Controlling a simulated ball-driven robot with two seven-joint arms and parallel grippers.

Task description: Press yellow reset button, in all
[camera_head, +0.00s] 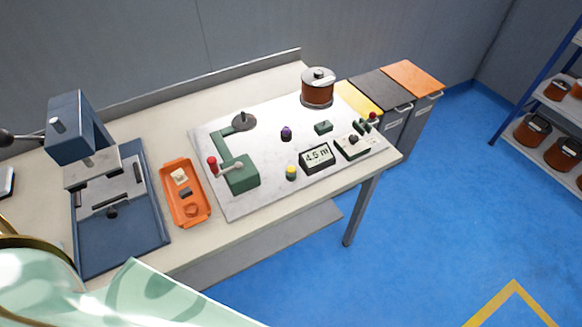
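The yellow reset button (291,171) is a small yellow cap on a dark base. It stands on the light metal plate (240,204) of the coil winder, near the plate's front edge. It is just left of a display (317,157) reading about 4.5 m. A dark purple knob (286,133) stands behind the button. Nothing covers the button. Neither of my grippers shows in the head view.
A green crank unit with a red knob (212,160) stands left of the button. An orange tray (168,192) and a blue press (122,240) are further left. A copper spool (318,90) stands at the back. Bins (412,78) stand right of the table.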

